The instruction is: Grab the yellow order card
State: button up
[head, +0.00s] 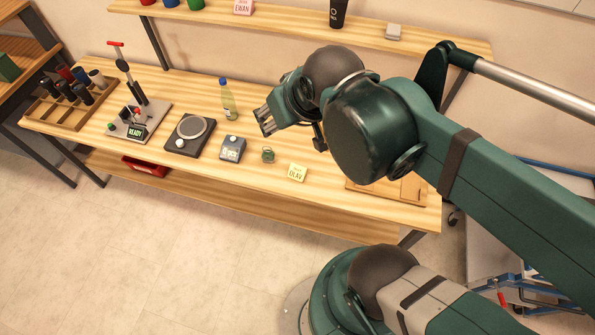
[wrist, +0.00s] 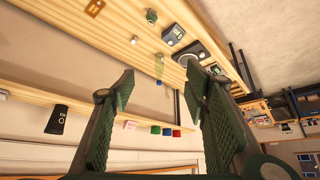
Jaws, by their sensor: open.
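The yellow order card (head: 297,173), with dark lettering that seems to read OLAV, stands near the front edge of the wooden workbench (head: 330,213). My gripper (head: 264,122) is above the bench, behind and to the left of the card in the head view. In the wrist view its two green fingers (wrist: 160,88) are spread apart with nothing between them. The card is well clear of the fingers.
Left of the card are a small green object (head: 268,155), a grey-blue box (head: 232,149), a black round-plate device (head: 190,133) and a lever device (head: 138,118). A bottle (head: 229,103) stands near my gripper. A shelf (head: 300,30) with a pink card (head: 243,7) runs behind.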

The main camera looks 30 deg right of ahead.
dwell(0.3)
jog(key=o, duration=0.5)
jog(key=m+g+b, duration=0.7)
jog(key=m+b, duration=0.4)
jog(key=b, duration=1)
send_over(297, 170)
notch_tip(297, 170, down, 44)
jog(key=shift+w+a+r, duration=0.1)
jog(key=shift+r, duration=0.15)
jog(key=shift+f, duration=0.35)
